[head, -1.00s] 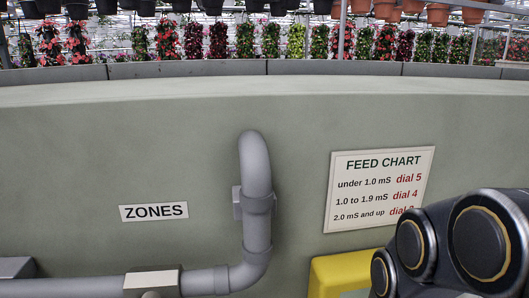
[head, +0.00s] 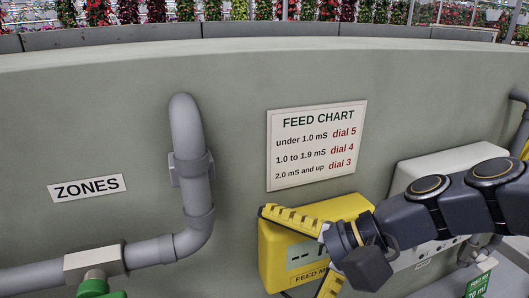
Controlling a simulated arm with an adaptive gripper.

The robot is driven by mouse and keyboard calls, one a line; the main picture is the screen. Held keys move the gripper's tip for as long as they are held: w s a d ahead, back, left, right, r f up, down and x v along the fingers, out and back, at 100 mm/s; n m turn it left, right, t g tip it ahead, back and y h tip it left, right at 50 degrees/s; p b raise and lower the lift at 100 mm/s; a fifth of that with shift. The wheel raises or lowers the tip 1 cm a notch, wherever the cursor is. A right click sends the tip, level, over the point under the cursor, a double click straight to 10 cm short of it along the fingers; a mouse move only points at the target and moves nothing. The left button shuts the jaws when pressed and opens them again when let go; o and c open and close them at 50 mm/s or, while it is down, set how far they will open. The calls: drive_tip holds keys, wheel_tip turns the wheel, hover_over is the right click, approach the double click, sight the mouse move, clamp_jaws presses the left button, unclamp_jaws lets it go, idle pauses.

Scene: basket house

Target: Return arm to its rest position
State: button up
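My arm (head: 465,207) reaches in from the right edge in the head view. My gripper (head: 290,255) is at its end, in front of a yellow box (head: 345,208) marked "FEED M…", whose label is partly covered. Two yellow ridged fingers spread wide apart, one towards the upper left and one downwards. The lower fingertip is cut off by the bottom edge. I see nothing held between them. I cannot tell whether the fingers touch the box.
A feed chart (head: 316,146) and a ZONES label (head: 87,188) are on the curved green wall. A grey pipe (head: 187,135) stands out at left, with a green fitting (head: 95,285) below. A pale panel box (head: 440,165) is behind my arm.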

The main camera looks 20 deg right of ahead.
drive_tip(key=s+d+r+m+t+h, duration=0.15)
drive_tip(key=d+m+t, duration=0.3)
drive_tip(key=d, duration=0.45)
drive_tip(key=d+r+m+t, duration=0.35)
drive_tip(key=d+m, duration=0.25)
drive_tip(key=d, duration=0.4)
drive_tip(key=s+d+f+m+t+h, duration=0.2)
drive_tip(key=s+d+m+t+h, duration=0.1)
drive_tip(key=s+d+m+h, duration=0.4)
drive_tip(key=s+d+f+m+t+h, duration=0.25)
drive_tip(key=s+d+m, duration=0.35)
drive_tip(key=s+d, duration=0.35)
drive_tip(key=w, duration=1)
drive_tip(key=shift+d, duration=0.1)
